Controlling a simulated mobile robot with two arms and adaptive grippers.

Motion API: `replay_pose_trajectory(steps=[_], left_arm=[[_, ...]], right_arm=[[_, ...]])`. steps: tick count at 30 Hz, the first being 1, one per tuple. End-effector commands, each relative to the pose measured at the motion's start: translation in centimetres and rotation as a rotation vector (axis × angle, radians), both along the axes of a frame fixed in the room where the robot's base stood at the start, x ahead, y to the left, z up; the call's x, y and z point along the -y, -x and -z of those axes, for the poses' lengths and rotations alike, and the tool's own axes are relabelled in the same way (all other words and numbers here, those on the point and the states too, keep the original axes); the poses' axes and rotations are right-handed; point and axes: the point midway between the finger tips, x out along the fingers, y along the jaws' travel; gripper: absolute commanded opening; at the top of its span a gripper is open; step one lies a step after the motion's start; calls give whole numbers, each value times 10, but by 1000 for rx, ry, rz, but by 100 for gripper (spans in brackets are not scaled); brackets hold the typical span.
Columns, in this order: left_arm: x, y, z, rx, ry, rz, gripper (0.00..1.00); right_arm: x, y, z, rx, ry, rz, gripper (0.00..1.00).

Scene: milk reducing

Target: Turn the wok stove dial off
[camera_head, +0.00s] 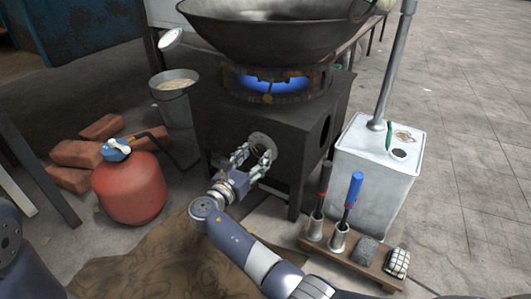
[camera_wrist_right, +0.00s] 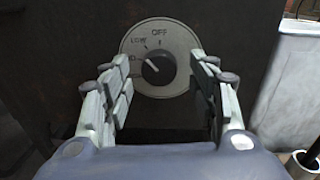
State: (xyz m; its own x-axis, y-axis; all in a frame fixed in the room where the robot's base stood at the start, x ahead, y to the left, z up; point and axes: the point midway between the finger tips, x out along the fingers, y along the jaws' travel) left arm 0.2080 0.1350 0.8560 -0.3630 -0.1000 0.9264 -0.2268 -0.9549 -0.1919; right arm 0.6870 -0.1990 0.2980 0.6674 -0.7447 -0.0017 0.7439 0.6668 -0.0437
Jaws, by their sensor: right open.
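The stove dial (camera_wrist_right: 159,68) is a black knob on a round pale plate marked OFF at the top and LOW to its upper left. The knob's pointer appears turned to the left, away from OFF. In the head view the dial plate (camera_head: 262,142) is on the front of the dark wok stove (camera_head: 225,130). A blue flame (camera_head: 270,82) burns under the wok (camera_head: 270,35). My right gripper (camera_head: 254,157) is open in front of the dial. In the wrist view its fingers (camera_wrist_right: 162,90) stand on either side of the knob, apart from it. My left gripper is not in view.
A red gas tank (camera_head: 130,188) and bricks (camera_head: 75,165) are at the left. A metal bucket (camera_head: 175,98) stands beside the stove. At the right are a white metal can (camera_head: 375,165) and a low wooden rack (camera_head: 350,262) with blue- and dark-handled tools.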

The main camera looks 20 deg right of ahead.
Motion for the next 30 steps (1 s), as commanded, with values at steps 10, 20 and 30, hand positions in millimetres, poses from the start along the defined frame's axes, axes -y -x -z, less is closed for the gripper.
replay_pose_trajectory(steps=[10,20,30], left_arm=[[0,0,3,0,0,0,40],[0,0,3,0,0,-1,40],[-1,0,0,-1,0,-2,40]], right_arm=[[-5,0,-1,1,1,-1,54],[-4,0,0,1,1,0,9],[-4,0,-1,31,-22,0,9]])
